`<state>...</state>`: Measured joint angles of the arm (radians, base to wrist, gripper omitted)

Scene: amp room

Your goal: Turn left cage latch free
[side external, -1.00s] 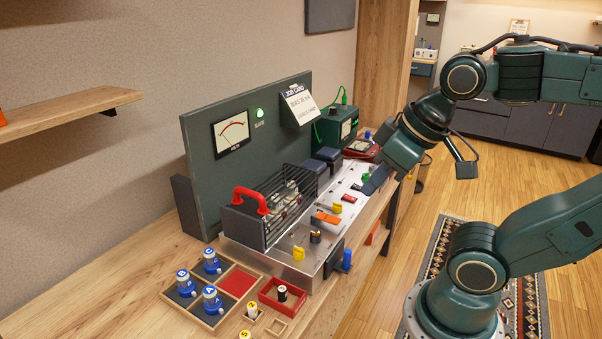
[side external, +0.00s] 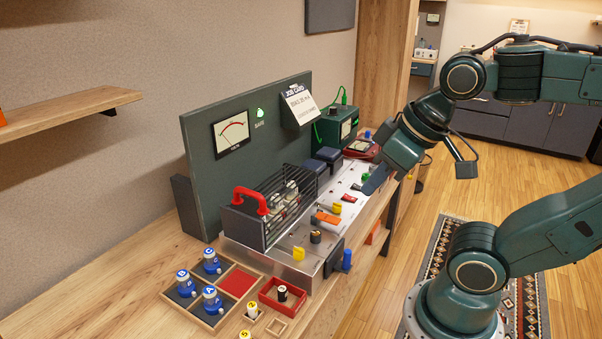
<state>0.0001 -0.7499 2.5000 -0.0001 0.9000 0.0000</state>
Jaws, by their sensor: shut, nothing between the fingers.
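The black wire cage (side external: 284,205) with a red handle (side external: 249,199) stands on the metal chassis (side external: 290,262) and covers several tubes. A yellow knob-like piece (side external: 299,254) sits at the chassis's near end, in front of the cage, and a second yellow piece (side external: 337,208) sits farther right. They look like the cage latches, but their turn angle is too small to read. My gripper (side external: 372,187) is shut and empty above the chassis's far right end, near a green piece (side external: 365,177). It is well apart from the cage and the near yellow piece.
A tall panel with a meter (side external: 232,133), a lit green SAFE lamp and a job card (side external: 298,103) rises behind the chassis. A wooden tray (side external: 240,267) with blue-capped lettered tubes and a red box (side external: 269,299) lie at front left. Orange and black parts dot the chassis.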

